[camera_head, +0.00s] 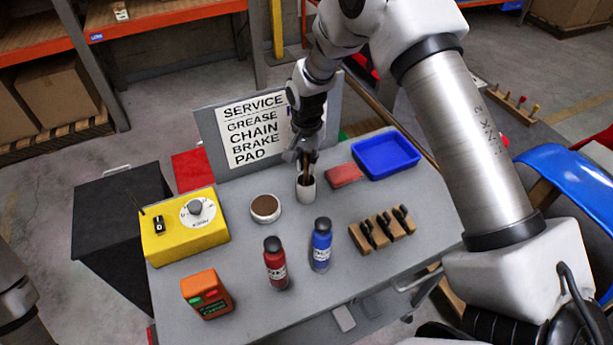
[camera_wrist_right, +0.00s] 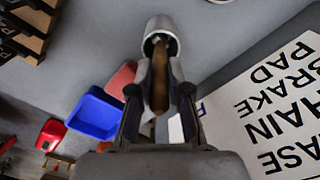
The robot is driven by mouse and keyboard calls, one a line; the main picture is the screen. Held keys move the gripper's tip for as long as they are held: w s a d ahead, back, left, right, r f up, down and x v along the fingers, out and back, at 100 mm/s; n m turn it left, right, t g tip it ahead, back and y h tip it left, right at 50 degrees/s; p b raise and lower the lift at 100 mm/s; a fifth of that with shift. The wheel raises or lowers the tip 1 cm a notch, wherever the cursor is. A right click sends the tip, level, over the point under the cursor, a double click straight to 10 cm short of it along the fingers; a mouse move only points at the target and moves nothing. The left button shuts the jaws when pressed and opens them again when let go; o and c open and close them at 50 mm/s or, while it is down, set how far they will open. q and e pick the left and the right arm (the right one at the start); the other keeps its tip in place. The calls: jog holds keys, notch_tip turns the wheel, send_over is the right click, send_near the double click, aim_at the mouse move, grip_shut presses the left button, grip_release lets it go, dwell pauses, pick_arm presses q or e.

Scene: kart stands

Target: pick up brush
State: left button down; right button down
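A brush with a brown wooden handle (camera_head: 308,167) stands in a small white cup (camera_head: 306,191) on the grey table. In the right wrist view the handle (camera_wrist_right: 160,78) comes out of the cup (camera_wrist_right: 160,27) towards my right gripper (camera_wrist_right: 161,95). In the head view my right gripper (camera_head: 306,156) points down just above the cup. Its two fingers are apart, one on each side of the handle, with a gap still showing. The brush's other end is hidden. My left gripper is not in view; only part of my left arm shows at the lower left edge.
The sign board (camera_head: 256,130) stands close behind the gripper. A brown-filled bowl (camera_head: 265,209), red block (camera_head: 343,175), blue tray (camera_head: 385,155), red bottle (camera_head: 275,264), blue bottle (camera_head: 321,245) and wooden rack (camera_head: 382,230) surround the cup. A yellow box (camera_head: 185,228) is further left.

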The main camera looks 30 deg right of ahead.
jog(key=shift+a+f, duration=0.1)
jog(key=shift+w+r, duration=0.1)
jog(key=shift+r, duration=0.3)
notch_tip(320, 180, up, 9)
jog(key=b, duration=0.3)
jog(key=shift+f, duration=0.15)
jog(key=shift+r, duration=0.3)
jog(key=shift+f, duration=0.1)
dwell(0.8)
